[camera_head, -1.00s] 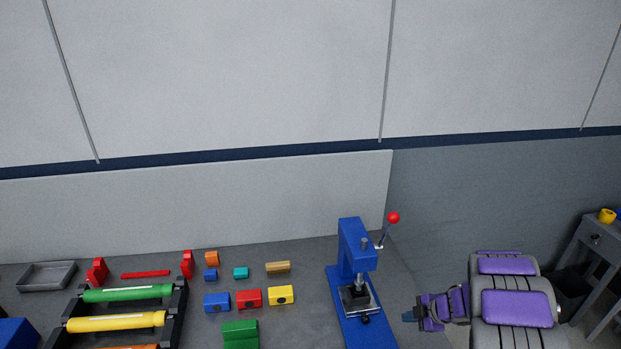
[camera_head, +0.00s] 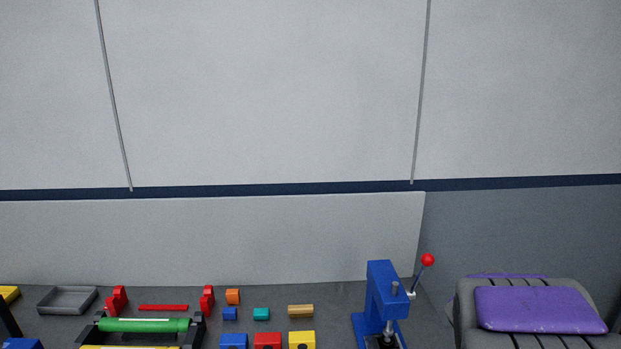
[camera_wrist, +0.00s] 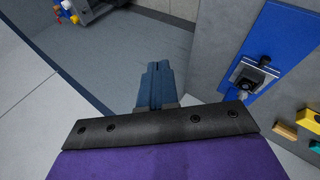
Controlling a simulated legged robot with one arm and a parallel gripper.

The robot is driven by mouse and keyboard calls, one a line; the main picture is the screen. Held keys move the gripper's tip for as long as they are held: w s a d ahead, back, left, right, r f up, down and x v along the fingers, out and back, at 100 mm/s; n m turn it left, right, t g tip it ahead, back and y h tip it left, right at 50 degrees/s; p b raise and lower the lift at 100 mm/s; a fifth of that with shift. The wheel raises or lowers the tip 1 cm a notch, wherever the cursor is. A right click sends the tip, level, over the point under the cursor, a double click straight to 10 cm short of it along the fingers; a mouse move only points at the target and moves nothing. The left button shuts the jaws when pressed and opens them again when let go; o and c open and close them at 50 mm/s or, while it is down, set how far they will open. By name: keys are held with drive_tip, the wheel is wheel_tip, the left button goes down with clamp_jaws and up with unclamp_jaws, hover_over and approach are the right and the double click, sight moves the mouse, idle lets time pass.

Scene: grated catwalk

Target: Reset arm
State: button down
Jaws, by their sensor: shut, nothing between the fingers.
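My gripper (camera_wrist: 156,85) shows in the wrist view with its two dark blue fingers pressed together and nothing between them. It is in the air, with grey floor or wall behind it, apart from the bench. The head view shows only part of my grey and purple arm at the lower right; the gripper is out of that frame.
A blue press (camera_head: 382,300) with a red-knobbed lever stands on the grey bench left of my arm; its blue base (camera_wrist: 282,40) shows in the wrist view. Small coloured blocks (camera_head: 267,340), a green roller (camera_head: 145,325) and a grey tray (camera_head: 67,300) lie farther left.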

drive_tip(key=s+a+f+m+g+y+b, duration=0.1)
drive_tip(key=s+a+f+g+y, duration=0.1)
drive_tip(key=s+a, duration=1.1)
drive_tip(key=s+a+f+m+g+y+b, duration=0.2)
drive_tip(key=s+a+f+g+y, duration=0.1)
drive_tip(key=s+a, duration=1)
drive_tip(key=shift+s+a+f+g+y, duration=0.15)
drive_tip(key=shift+s+a+g+y, duration=0.3)
drive_tip(key=shift+s+y, duration=0.65)
drive_tip(key=shift+a, duration=0.2)
drive_tip(key=shift+d, duration=0.25)
